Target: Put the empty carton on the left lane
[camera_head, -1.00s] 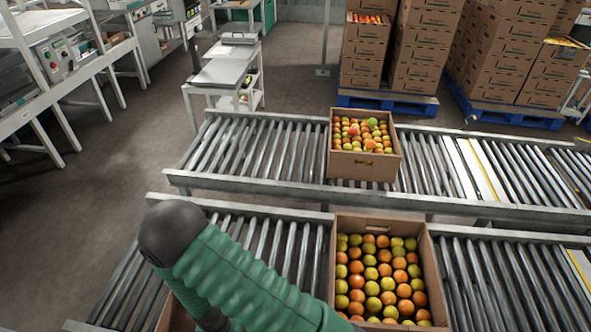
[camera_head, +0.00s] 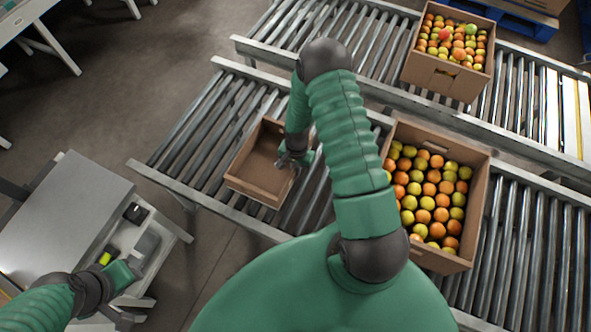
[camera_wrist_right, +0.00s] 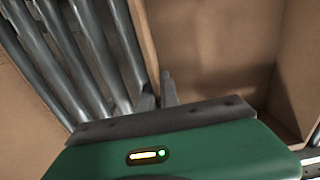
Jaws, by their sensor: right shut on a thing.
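The empty carton (camera_head: 262,162) is an open brown box with a bare floor, at the nearer roller lane (camera_head: 205,135). I cannot tell whether it rests on the rollers or is just above them. My right gripper (camera_head: 291,160) is shut on its right wall; in the right wrist view the fingers (camera_wrist_right: 158,92) pinch the brown wall (camera_wrist_right: 146,45) of the carton, with rollers to the left. My left gripper (camera_head: 132,266) is low at the left, over a small white cart, away from the carton; its fingers are too small to read.
Another full carton (camera_head: 408,70) stands on the farther lane (camera_head: 350,45). A white cart (camera_head: 165,222) with a grey top is at lower left. Rollers left of the empty carton are clear.

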